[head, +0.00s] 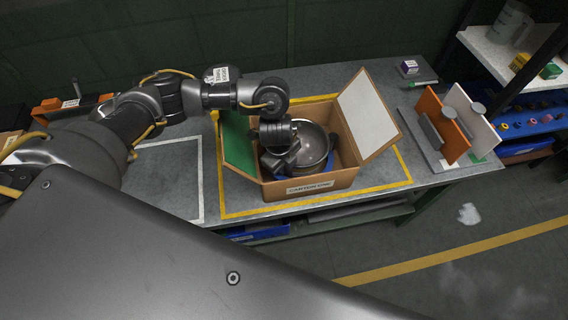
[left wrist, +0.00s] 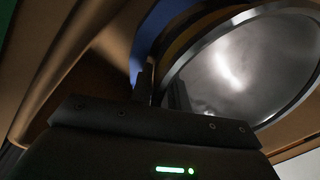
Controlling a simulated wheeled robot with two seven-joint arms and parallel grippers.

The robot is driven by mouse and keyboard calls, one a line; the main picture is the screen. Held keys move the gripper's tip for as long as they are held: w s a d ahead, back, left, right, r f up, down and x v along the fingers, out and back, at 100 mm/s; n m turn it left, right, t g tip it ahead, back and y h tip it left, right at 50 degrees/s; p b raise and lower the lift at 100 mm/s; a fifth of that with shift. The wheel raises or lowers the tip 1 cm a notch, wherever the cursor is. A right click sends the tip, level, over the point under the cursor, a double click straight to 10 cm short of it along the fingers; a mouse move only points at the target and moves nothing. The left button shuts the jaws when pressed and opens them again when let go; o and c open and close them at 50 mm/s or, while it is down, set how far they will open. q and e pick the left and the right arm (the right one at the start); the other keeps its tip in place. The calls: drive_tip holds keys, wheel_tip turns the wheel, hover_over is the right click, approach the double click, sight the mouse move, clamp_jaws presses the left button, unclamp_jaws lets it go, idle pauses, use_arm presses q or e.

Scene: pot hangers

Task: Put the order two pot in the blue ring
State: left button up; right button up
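A steel pot (head: 316,146) is inside the open cardboard box (head: 345,180) on the bench. A blue ring (head: 327,168) shows at the pot's lower right edge; most of it is hidden. The blue also shows beside the pot (left wrist: 245,70) in the left wrist view as a curved band (left wrist: 165,22). I cannot tell whether the pot is seated in the ring. My left gripper (head: 285,160) reaches down into the box at the pot's left side. In the left wrist view its dark fingers are at the pot's near rim; whether they grip it is unclear. My right gripper is out of view.
The box has a green flap (head: 238,140) on the left and a white-faced flap (head: 367,113) on the right, both raised. A yellow outline (head: 222,195) surrounds it. An orange panel rack (head: 440,125) and shelf (head: 495,55) stand at the right.

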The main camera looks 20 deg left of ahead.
use_arm(q)
drive_tip(key=shift+o, duration=1.3)
wheel_tip(320, 180, up, 12)
drive_tip(key=s+p, duration=0.1)
drive_tip(key=p, duration=0.1)
drive_tip(key=shift+s+a, duration=0.3)
